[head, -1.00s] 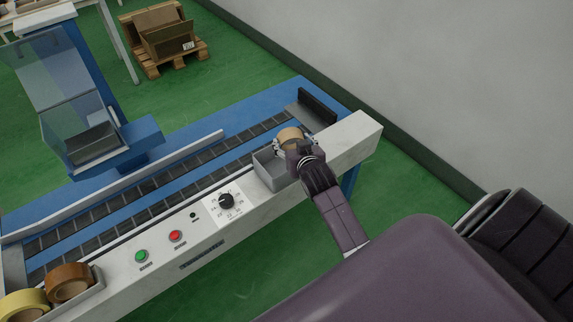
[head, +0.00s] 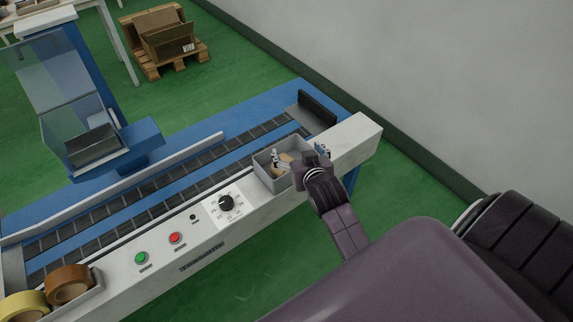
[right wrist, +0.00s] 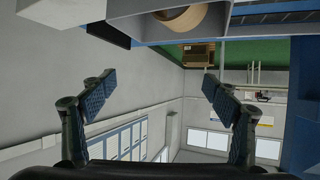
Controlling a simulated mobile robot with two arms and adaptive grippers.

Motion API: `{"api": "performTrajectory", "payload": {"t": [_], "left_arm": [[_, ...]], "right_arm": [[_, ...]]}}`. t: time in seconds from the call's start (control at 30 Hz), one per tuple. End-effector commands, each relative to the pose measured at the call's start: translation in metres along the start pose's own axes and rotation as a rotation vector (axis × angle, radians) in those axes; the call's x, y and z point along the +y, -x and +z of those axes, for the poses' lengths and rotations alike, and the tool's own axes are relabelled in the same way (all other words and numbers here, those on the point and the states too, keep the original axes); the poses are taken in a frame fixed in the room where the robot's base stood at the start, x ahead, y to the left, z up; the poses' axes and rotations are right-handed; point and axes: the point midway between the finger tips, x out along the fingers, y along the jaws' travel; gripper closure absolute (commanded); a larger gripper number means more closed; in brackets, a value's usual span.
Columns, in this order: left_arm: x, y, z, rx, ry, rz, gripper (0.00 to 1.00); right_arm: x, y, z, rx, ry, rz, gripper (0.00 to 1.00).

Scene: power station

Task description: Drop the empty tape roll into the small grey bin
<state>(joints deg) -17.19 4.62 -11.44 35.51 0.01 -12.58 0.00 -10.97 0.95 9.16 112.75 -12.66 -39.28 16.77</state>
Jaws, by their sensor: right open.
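The small grey bin (head: 268,178) stands on the white front ledge of the conveyor in the head view. The tan empty tape roll (head: 286,159) shows within the bin's walls, partly hidden by a finger. My right gripper (head: 299,156) is open at the bin's right side, with its fingers spread apart and the roll not gripped. In the right wrist view the open fingers (right wrist: 153,87) have nothing between them, and the roll (right wrist: 181,19) shows at the top edge, clear of them. My left gripper is not in view.
A tray with brown (head: 69,283) and yellow (head: 24,305) tape rolls sits at the lower left. The ledge carries a black dial (head: 226,203), a red button (head: 175,238) and a green button (head: 142,257). The belt (head: 150,186) runs behind, empty where visible.

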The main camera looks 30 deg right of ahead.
Motion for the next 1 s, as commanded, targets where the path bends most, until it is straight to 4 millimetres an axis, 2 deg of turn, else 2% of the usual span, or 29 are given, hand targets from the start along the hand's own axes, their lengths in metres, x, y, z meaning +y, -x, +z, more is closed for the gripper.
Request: {"api": "performTrajectory", "payload": {"t": [0.03,0.2,0.4,0.9,1.0], "left_arm": [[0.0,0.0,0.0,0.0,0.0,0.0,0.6],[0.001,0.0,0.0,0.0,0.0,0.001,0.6],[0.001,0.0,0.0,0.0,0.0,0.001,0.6],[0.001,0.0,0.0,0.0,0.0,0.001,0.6],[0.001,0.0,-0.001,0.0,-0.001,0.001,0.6]], "right_arm": [[0.0,0.011,0.001,-0.002,-0.001,0.0,0.19],[0.0,0.041,0.001,-0.001,0.0,0.0,0.19],[0.0,0.06,0.0,0.0,0.0,0.0,0.19],[0.0,0.063,0.0,0.0,0.001,0.0,0.19],[-0.002,0.06,0.007,-0.013,0.006,-0.005,0.19]]}}
